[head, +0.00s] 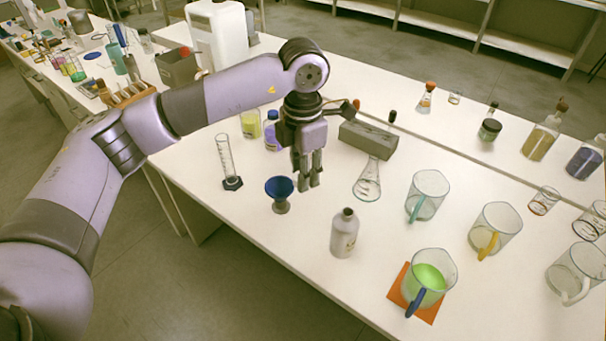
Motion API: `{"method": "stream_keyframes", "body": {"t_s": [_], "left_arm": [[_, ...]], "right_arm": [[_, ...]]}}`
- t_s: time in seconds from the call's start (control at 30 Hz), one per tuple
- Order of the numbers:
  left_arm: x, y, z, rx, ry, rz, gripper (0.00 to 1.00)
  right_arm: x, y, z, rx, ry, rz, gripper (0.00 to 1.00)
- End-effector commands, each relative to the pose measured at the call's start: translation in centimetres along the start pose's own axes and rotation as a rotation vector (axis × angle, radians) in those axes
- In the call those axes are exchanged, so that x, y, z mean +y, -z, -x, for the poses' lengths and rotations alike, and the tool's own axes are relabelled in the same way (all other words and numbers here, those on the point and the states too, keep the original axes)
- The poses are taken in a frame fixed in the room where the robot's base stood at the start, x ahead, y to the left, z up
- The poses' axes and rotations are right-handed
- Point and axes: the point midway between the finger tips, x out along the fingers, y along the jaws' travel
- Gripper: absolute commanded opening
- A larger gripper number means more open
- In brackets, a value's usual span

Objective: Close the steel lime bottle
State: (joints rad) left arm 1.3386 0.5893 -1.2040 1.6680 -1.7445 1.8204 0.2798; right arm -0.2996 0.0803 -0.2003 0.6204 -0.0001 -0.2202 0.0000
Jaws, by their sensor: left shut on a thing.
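A grey steel bottle (344,236) with a short neck and a small label stands upright on the white bench, front of centre. I see no clear cap on its neck. My left gripper (309,186) points down above the bench, up and to the left of the bottle and apart from it. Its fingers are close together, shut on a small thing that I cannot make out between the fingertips. My right gripper is not in view.
A blue-topped goblet (280,190) and a conical flask (367,184) stand near the gripper, with a grey block (367,140) behind. A jug of lime-green liquid (428,278) stands on an orange mat (398,286) right of the bottle. Several glass jugs stand farther right.

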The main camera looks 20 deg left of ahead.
Motion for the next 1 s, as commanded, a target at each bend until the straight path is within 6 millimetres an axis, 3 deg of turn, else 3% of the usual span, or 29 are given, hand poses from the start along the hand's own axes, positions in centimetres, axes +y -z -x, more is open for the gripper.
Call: {"method": "stream_keyframes", "body": {"t_s": [0.23,0.37,0.57,1.0], "left_arm": [[0.0,0.1,-0.1,0.0,0.0,-0.012,0.18],[-0.2,0.7,-0.3,0.0,-0.002,-0.121,0.18],[-1.1,3.0,-1.4,0.0,-0.005,-0.551,0.18],[-4.2,9.6,-3.6,0.003,-0.006,-1.709,0.18]], "right_arm": [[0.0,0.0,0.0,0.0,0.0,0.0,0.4],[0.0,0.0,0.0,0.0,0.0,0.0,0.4],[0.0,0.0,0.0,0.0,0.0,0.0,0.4],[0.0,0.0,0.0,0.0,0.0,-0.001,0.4]]}}
